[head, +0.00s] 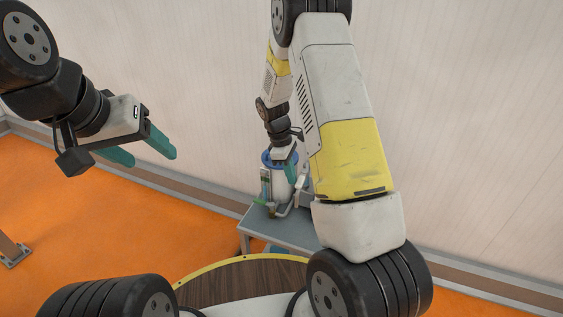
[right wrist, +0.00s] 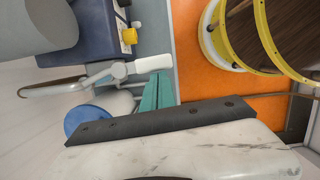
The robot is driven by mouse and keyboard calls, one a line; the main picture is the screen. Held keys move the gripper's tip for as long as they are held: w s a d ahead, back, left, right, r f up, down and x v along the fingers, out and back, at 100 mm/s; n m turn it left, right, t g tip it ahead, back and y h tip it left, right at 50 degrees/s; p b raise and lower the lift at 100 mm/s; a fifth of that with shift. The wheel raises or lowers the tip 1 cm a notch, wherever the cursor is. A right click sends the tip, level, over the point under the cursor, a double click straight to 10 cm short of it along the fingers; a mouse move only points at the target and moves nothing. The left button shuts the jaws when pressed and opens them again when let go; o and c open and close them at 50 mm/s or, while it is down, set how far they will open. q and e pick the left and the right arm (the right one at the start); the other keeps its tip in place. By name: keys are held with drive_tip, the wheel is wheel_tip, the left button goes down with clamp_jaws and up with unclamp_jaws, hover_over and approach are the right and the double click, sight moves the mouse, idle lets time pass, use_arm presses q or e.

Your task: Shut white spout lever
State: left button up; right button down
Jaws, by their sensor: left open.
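The white spout lever (right wrist: 153,64) shows in the right wrist view as a short white handle on a grey metal joint, just beyond my right fingertips. I cannot tell whether they touch it. My right gripper (right wrist: 159,78) has its teal fingers side by side, with nothing visible between them. In the head view my right gripper (head: 290,170) is small and partly hidden, in front of the white machine with a blue top (head: 279,185). My left gripper (head: 146,150) is open and empty in the air at the left, far from the machine.
The machine stands on a small grey table (head: 290,232) near the pale wall. A round brown table with a yellow rim (head: 245,278) is in front. A yellow knob (right wrist: 129,36) sits on a dark blue body near the lever. The orange floor at left is mostly clear.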

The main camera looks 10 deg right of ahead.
drive_tip(key=s+d+n, duration=0.1)
drive_tip(key=n, duration=0.1)
drive_tip(key=n+t, duration=0.1)
drive_tip(key=n, duration=0.1)
drive_tip(key=shift+s+d, duration=0.35)
drive_tip(key=shift+s, duration=0.05)
drive_tip(key=d+n+t, duration=0.2)
drive_tip(key=d+n, duration=0.5)
drive_tip(key=n, duration=0.5)
drive_tip(key=shift+s+t+y, duration=0.25)
drive_tip(key=shift+t+y, duration=0.05)
drive_tip(key=shift+d, duration=0.1)
